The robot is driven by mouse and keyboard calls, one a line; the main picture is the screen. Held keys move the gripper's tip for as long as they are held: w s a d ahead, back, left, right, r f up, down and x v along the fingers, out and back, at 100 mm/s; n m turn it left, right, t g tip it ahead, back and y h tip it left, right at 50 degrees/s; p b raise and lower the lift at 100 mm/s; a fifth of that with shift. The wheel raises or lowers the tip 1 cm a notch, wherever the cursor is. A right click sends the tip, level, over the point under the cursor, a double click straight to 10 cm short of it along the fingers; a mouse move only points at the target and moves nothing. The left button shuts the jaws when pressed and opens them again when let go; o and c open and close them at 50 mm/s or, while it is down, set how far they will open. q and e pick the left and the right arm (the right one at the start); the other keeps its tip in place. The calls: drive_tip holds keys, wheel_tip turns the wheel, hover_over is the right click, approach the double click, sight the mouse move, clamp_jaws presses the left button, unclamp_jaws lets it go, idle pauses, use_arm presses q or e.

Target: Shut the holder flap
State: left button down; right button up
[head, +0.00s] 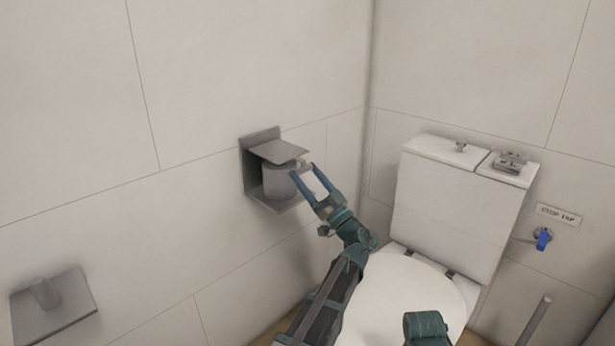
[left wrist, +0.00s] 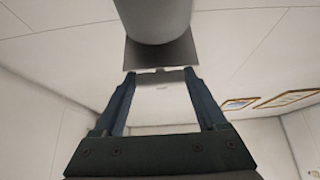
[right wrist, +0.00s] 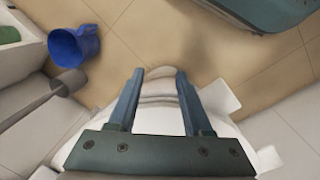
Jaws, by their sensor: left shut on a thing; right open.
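The grey paper holder (head: 253,180) is fixed to the left wall, with a grey roll (head: 279,180) in it. Its flap (head: 277,151) stands out from the back plate above the roll, raised clear of it. My left gripper (head: 303,170) is at the flap's front edge, by the right corner. In the left wrist view the roll (left wrist: 155,15) fills the top, and the flap's edge (left wrist: 160,58) lies between the fingertips of my left gripper (left wrist: 160,75), which is shut on it. My right gripper (right wrist: 159,80) is open and empty, away from the holder.
A white toilet (head: 450,205) stands right of the holder, with a small metal item (head: 510,162) on its cistern. A blue-handled stop tap (head: 543,240) is on the wall. A wall plate with a peg (head: 50,300) is at lower left. A blue jug (right wrist: 75,48) shows below my right gripper.

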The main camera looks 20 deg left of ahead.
use_arm(q)
drive_tip(key=shift+s+a+f, duration=0.1)
drive_tip(key=shift+f, duration=0.1)
unclamp_jaws()
drive_tip(key=b+v, duration=0.7)
drive_tip(key=v, duration=0.6)
drive_tip(key=shift+d+f, duration=0.2)
drive_tip(key=shift+d, duration=0.15)
drive_tip(key=shift+s, duration=0.15)
